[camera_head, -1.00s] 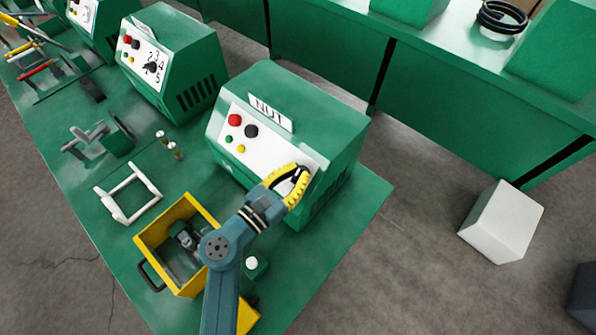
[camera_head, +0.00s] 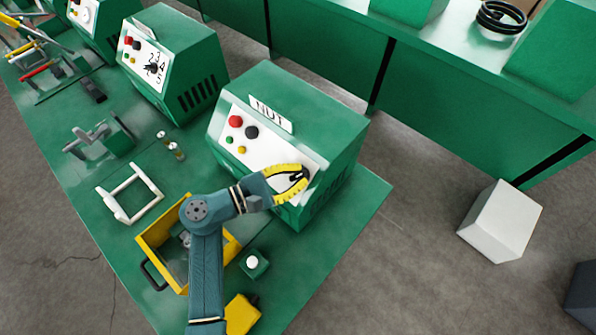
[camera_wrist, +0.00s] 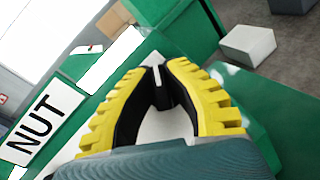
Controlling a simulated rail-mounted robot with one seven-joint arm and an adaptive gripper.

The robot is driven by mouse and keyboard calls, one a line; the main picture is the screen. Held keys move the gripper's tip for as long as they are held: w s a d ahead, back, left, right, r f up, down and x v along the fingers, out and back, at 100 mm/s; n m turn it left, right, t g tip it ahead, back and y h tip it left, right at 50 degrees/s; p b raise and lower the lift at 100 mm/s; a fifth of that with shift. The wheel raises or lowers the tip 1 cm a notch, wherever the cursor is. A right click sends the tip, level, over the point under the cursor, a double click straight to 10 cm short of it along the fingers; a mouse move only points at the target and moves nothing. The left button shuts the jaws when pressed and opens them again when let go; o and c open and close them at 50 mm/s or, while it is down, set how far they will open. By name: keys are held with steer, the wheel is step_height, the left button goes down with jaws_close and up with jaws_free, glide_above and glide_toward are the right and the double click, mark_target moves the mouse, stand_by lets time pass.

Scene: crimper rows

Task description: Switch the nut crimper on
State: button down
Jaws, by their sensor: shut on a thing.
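The nut crimper (camera_head: 320,110) is a green box with a sloped white panel and a sign reading NUT (camera_head: 270,112). The sign also shows in the wrist view (camera_wrist: 38,128). My gripper (camera_head: 305,173) has yellow fingers and is at the panel's lower right part. In the wrist view its fingertips (camera_wrist: 158,72) are closed together on a small black switch (camera_wrist: 161,92) in front of the white panel. The fingers hide much of the switch, and I cannot read its position.
The panel also has a red button (camera_head: 235,121), a black one (camera_head: 251,132) and small green and yellow ones. A yellow bin (camera_head: 158,236) and a green block with a white button (camera_head: 254,264) stand in front. Another crimper (camera_head: 175,55) stands to the left.

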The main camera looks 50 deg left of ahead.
steer(key=m+g+h+p, duration=0.1)
steer(key=m+g+h, duration=0.1)
steer(key=m, duration=0.2)
steer(key=m+g+h+p, duration=0.1)
steer(key=m+g+h, duration=0.1)
steer(key=m, duration=0.1)
steer(key=shift+d+f+m, duration=0.1)
steer(key=shift+m, duration=0.3)
steer(key=m+g+p, duration=0.1)
steer(key=m+g, duration=0.2)
steer(key=m, duration=0.1)
steer(key=shift+s+f, duration=0.1)
steer(key=shift+f+m+g+p, duration=0.1)
steer(key=shift+m+g+p, duration=0.2)
steer(key=shift+m+g, duration=0.1)
steer(key=c, duration=1.1)
jaws_free()
steer(key=shift+s+f, duration=0.1)
steer(key=shift+s, duration=0.05)
steer(key=shift+w, duration=0.25)
steer(key=v, duration=1.2)
